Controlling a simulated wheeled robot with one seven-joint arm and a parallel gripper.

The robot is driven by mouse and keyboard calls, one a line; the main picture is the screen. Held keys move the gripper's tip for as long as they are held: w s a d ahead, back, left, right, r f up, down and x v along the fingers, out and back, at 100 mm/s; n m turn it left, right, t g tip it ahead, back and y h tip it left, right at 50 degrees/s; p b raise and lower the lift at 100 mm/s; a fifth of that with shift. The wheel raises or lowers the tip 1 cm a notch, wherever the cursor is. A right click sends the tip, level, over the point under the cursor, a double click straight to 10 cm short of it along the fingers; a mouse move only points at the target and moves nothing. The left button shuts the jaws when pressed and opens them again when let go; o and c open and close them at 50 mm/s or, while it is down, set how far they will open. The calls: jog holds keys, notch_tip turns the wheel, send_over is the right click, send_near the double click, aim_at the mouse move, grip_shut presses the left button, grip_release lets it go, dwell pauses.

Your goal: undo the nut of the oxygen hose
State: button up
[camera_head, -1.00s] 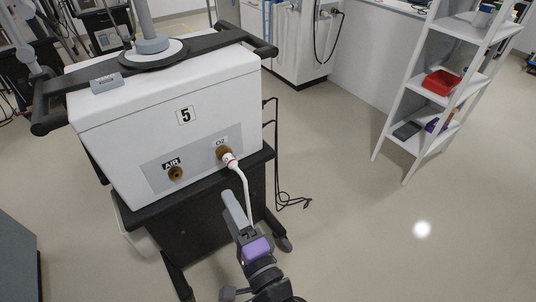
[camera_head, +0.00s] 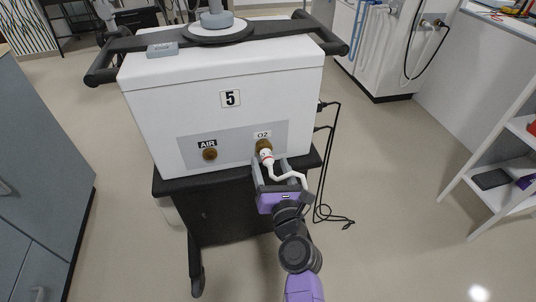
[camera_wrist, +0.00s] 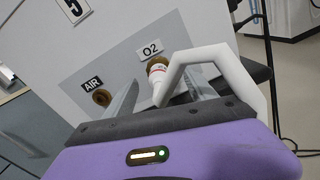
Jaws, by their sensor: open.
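The white ventilator (camera_head: 165,110), marked 5, has a grey port panel with a brass AIR port (camera_head: 209,154) and a brass O2 port (camera_head: 263,144). The oxygen hose (camera_head: 291,178) is white and ends in a white nut with a red ring (camera_head: 266,157) at the O2 port. The nut also shows in the wrist view (camera_wrist: 157,70). My gripper (camera_head: 272,171) is open just below and in front of the nut. In the wrist view its fingers (camera_wrist: 158,95) stand on either side of the hose end. The hose bends away to the right over the right finger.
The ventilator stands on a black cart (camera_head: 226,205) with black cables (camera_head: 328,170) hanging at its right. A grey cabinet (camera_head: 40,160) is at the left. A white shelf (camera_head: 500,165) is at the right. Open floor lies between cart and shelf.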

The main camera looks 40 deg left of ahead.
aim_at(266, 153)
jog(key=shift+b+x, duration=0.95)
jog(key=shift+x, duration=1.65)
jog(key=c, duration=1.4)
